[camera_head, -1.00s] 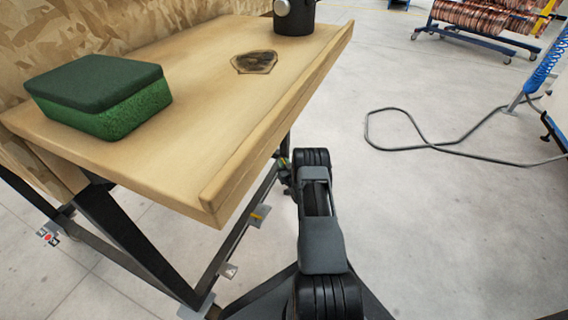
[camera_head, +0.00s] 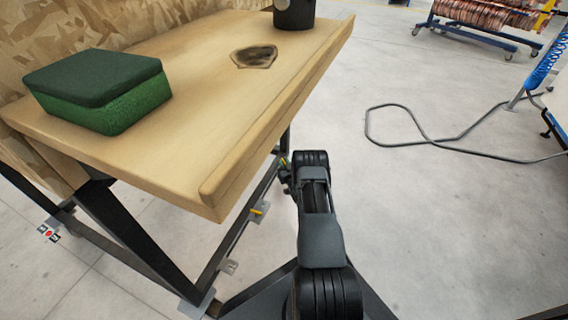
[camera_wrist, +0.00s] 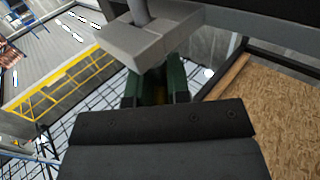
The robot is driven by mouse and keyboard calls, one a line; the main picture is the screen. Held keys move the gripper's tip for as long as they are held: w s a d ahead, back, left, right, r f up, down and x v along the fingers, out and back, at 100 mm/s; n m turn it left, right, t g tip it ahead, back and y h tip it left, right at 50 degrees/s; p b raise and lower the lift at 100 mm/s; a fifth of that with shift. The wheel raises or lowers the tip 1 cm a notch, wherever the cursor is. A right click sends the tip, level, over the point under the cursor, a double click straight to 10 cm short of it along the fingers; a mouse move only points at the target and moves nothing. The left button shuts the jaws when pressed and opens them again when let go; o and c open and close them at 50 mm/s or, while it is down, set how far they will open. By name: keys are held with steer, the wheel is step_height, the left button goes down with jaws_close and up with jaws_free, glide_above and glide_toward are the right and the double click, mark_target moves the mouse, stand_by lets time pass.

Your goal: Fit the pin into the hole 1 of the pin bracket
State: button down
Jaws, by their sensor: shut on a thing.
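In the wrist view, my gripper (camera_wrist: 156,92) has dark green fingers closed on a light grey block with a round rod rising from it, which looks like the pin (camera_wrist: 150,36). The block sits at the fingertips, and the rod runs out of the top of the view. In the head view, my arm reaches away low beside the table's right side. My gripper and the pin cannot be made out there. I cannot pick out the pin bracket or its hole 1 in either view.
A wooden table (camera_head: 190,120) stands at left on a dark metal frame. On it are a green sponge (camera_head: 104,90), a dark stain, and a black mug (camera_head: 294,14). A cable (camera_head: 430,146) lies on the floor at right. Open floor lies right of my arm.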

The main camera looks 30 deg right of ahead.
steer(key=shift+f, duration=0.85)
steer(key=c, duration=1)
jaws_free()
steer(key=s+a+p, duration=0.2)
steer(key=s+p, duration=0.3)
steer(key=s, duration=0.8)
steer(key=shift+s+a+p, duration=0.3)
steer(key=shift+a+p, duration=0.05)
steer(key=shift+a, duration=0.05)
